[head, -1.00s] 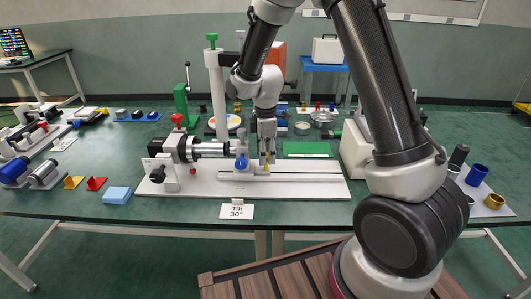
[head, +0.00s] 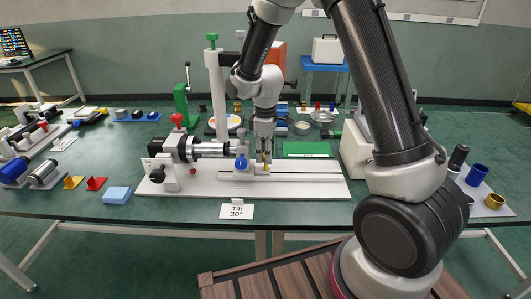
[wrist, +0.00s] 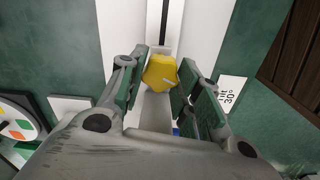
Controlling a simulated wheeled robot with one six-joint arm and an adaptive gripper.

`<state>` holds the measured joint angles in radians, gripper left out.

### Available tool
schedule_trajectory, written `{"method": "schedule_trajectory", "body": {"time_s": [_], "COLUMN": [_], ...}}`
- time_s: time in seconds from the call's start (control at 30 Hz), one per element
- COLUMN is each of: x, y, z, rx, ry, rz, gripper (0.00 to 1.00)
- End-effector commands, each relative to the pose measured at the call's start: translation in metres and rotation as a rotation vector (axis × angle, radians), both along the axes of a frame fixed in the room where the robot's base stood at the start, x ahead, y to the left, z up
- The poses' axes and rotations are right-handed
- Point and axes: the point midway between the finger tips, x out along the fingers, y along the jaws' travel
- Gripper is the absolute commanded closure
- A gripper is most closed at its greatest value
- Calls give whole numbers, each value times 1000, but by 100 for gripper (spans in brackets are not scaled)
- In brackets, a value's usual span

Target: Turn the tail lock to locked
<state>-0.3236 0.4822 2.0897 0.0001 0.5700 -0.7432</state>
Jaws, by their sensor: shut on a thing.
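The yellow tail lock knob (wrist: 160,73) sits between my two fingers in the wrist view, with a small pale mark on its face. My gripper (wrist: 158,82) is shut on it, the green-padded fingers on either side. In the head view my gripper (head: 263,157) points straight down over the rail, just right of the blue-topped tail block (head: 241,163). The yellow knob (head: 264,158) shows only partly there, mostly covered by my fingers. I cannot read any locked or unlocked marking.
The white base plate (head: 315,189) carries the rail and, at left, a black-and-silver spindle head (head: 183,148). A "Tilt 30°" card (head: 237,211) stands in front. A green mat (head: 307,149) lies behind, and a blue block (head: 117,195) at front left.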

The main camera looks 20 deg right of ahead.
Motion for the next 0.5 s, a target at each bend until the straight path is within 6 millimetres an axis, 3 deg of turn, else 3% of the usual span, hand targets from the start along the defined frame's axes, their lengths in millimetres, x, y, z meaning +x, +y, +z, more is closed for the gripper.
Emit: {"method": "schedule_trajectory", "body": {"time_s": [0.5], "x": [1], "y": [-1], "z": [1], "rx": [0], "ry": [-1], "rz": [-490], "gripper": [91]}}
